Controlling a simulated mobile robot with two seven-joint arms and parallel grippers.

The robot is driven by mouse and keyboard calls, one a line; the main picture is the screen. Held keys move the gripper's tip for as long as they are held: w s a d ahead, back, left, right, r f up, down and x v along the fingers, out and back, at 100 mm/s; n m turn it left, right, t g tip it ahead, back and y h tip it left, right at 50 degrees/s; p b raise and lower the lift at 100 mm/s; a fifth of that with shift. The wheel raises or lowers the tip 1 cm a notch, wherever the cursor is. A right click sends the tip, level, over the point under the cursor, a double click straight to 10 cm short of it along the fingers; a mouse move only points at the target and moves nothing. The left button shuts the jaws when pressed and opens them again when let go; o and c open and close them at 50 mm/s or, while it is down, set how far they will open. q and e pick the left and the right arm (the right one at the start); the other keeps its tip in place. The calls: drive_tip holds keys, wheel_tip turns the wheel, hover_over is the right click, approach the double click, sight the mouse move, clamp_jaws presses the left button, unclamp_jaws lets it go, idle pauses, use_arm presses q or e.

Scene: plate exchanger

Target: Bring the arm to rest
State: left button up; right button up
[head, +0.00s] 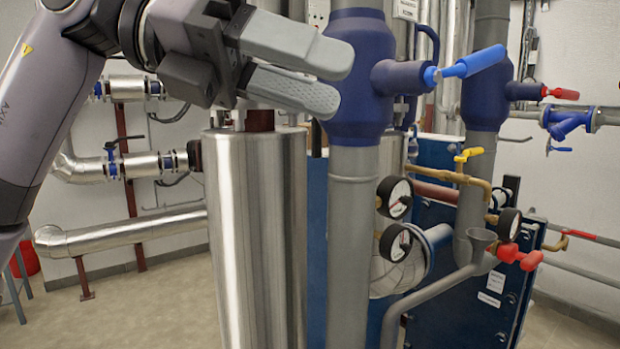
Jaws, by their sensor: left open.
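My left arm comes in from the upper left. My left gripper (335,80) is raised high in the head view, with its two grey fingers pointing right and a narrow gap between them. It holds nothing that I can see. The fingertips overlap the left edge of the blue valve body (358,105) on the grey vertical pipe; I cannot tell whether they touch it. A blue-handled lever (472,64) sticks out to the right of that valve body, clear of the fingers. My right gripper is not in view.
A shiny metal cylinder (245,240) stands below the gripper. Pressure gauges (395,197), a yellow-handled valve (468,154) and a red-handled valve (520,257) sit to the right, before the dark blue plate exchanger (455,318). Open floor (130,310) shows at lower left.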

use_arm(q)
drive_tip(key=w+a+f+n+t+y, duration=0.1)
drive_tip(key=w+a+f+n+t, duration=0.3)
drive_tip(key=f+n+t, duration=0.55)
drive_tip(key=w+a+f+n+t, duration=0.4)
drive_tip(key=w+f+n+t, duration=0.1)
drive_tip(key=f+n, duration=0.85)
drive_tip(key=w+a+f+n+t+y, duration=0.1)
drive_tip(key=w+a+f+n+t, duration=0.3)
drive_tip(key=f+n+t, duration=0.6)
drive_tip(key=s+a+f+n+g+y, duration=0.2)
drive_tip(key=s+f, duration=0.5)
drive_tip(key=f, duration=0.4)
drive_tip(key=s+a+f+n+g+y, duration=0.3)
drive_tip(key=s+f+n+g, duration=0.3)
drive_tip(key=f, duration=0.6)
drive_tip(key=s+a+f+n+g+y, duration=0.3)
drive_tip(key=s+f, duration=0.5)
drive_tip(key=f, duration=0.3)
drive_tip(key=shift+s+f+n+g+y, duration=0.3)
drive_tip(key=shift+n+g+y, duration=0.45)
drive_tip(key=shift+n+y, duration=0.3)
